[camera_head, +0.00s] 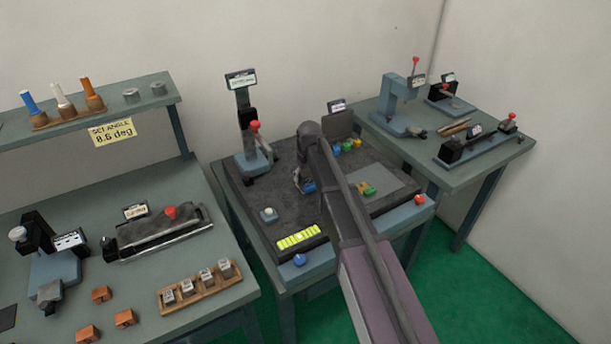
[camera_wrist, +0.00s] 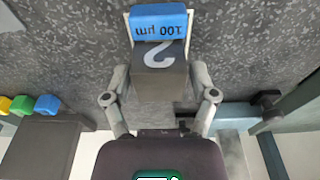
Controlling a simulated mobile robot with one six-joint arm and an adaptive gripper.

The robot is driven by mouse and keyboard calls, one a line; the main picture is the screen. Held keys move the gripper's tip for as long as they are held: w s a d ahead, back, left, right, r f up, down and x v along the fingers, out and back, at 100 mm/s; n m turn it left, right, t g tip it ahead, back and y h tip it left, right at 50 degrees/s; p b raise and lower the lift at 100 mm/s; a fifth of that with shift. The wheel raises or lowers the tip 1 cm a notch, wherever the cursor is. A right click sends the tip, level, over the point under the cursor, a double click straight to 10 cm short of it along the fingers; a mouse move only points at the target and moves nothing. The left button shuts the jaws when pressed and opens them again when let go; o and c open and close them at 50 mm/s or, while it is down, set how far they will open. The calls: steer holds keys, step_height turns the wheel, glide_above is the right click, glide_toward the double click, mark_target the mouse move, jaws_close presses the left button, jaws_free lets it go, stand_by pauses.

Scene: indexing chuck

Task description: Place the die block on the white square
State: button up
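The die block is a dark block with a white "2" and a blue face marked "100 µm" (camera_wrist: 160,62). In the wrist view it sits between the two fingers of my gripper (camera_wrist: 160,75), which appear to touch its sides. In the head view its blue part (camera_head: 309,187) shows below my gripper (camera_head: 303,178), over the dark mat. Thin white edges of what looks like the white square (camera_wrist: 128,22) show on both sides of the block; the rest of it is hidden behind the block. I cannot tell whether the block touches the mat.
On the middle table (camera_head: 330,240) stand a gauge on a column (camera_head: 246,130), a small device with a white knob (camera_head: 268,214) and a yellow-green strip (camera_head: 301,239). A grey plate (camera_head: 388,183) with green and orange pieces lies right of my arm.

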mark_target(308, 176)
steer(key=shift+r, duration=0.2)
stand_by(0.4)
steer(key=shift+r+p, duration=0.7)
steer(key=shift+p, duration=0.2)
step_height(308, 176, up, 11)
steer(key=s+d+p, duration=0.1)
steer(key=p, duration=1)
steer(key=shift+s+r, duration=0.15)
steer(key=shift+s, duration=0.1)
steer(key=s+d+m+g+h, duration=0.1)
steer(key=s+d+m, duration=0.5)
steer(key=s+d, duration=1.6)
steer(key=s, duration=0.2)
steer(key=shift+s+d+m+g, duration=0.15)
steer(key=shift+s+m+g, duration=0.15)
steer(key=shift+m, duration=0.1)
steer(key=shift+f, duration=0.2)
